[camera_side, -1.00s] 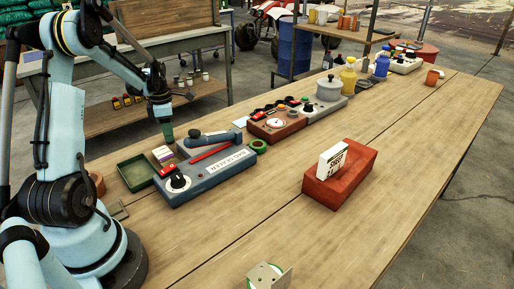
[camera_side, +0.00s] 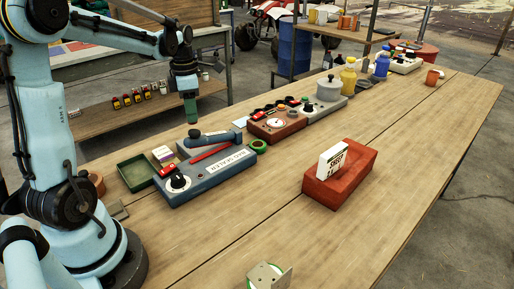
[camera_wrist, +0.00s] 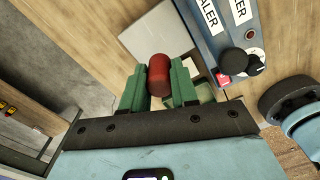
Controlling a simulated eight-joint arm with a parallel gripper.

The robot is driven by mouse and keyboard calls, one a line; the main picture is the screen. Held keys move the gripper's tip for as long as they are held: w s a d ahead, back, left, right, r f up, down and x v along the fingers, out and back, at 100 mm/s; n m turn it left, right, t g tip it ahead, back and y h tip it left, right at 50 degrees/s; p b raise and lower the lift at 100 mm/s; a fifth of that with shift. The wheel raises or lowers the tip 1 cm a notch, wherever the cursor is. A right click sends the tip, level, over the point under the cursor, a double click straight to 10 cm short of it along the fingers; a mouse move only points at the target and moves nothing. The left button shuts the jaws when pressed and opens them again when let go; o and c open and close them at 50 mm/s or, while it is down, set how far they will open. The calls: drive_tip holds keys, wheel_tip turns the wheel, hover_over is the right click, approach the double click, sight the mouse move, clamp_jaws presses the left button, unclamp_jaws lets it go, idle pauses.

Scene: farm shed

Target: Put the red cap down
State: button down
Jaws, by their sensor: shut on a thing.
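The red cap (camera_wrist: 159,74) is a short rounded cylinder, held between the green fingers of my gripper (camera_wrist: 158,88) in the wrist view. In the side view my gripper (camera_side: 191,110) points down, above and behind the blue-grey sealer box, over the back edge of the table. The cap cannot be made out there. The sealer box (camera_side: 225,172) has a black dial and a white label; part of it also shows at the upper right of the wrist view (camera_wrist: 234,42). A pale grey flat thing (camera_wrist: 160,38) lies beyond the cap in the wrist view.
A green tray (camera_side: 137,173) stands left of the sealer box. A red-brown gauge box (camera_side: 275,127) and a green ring (camera_side: 258,147) are to its right. A red block (camera_side: 348,187) bears a white carton (camera_side: 332,161). The front of the wooden table (camera_side: 260,220) is mostly clear.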

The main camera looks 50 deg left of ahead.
drive_tip(key=w+d, duration=0.3)
drive_tip(key=w, duration=0.8)
drive_tip(key=shift+m, duration=0.4)
drive_tip(key=a+f, duration=0.2)
drive_tip(key=a, duration=0.2)
drive_tip(key=a+f, duration=0.2)
drive_tip(key=a, duration=0.2)
drive_tip(key=a+f, duration=0.2)
drive_tip(key=a, duration=0.1)
drive_tip(key=shift+s+a+f, duration=0.3)
drive_tip(key=shift+s+a, duration=0.05)
drive_tip(key=shift+a, duration=0.05)
drive_tip(key=shift+f, duration=2)
drive_tip(key=shift+f, duration=0.15)
drive_tip(key=c, duration=0.9)
unclamp_jaws()
drive_tip(key=shift+o, duration=0.2)
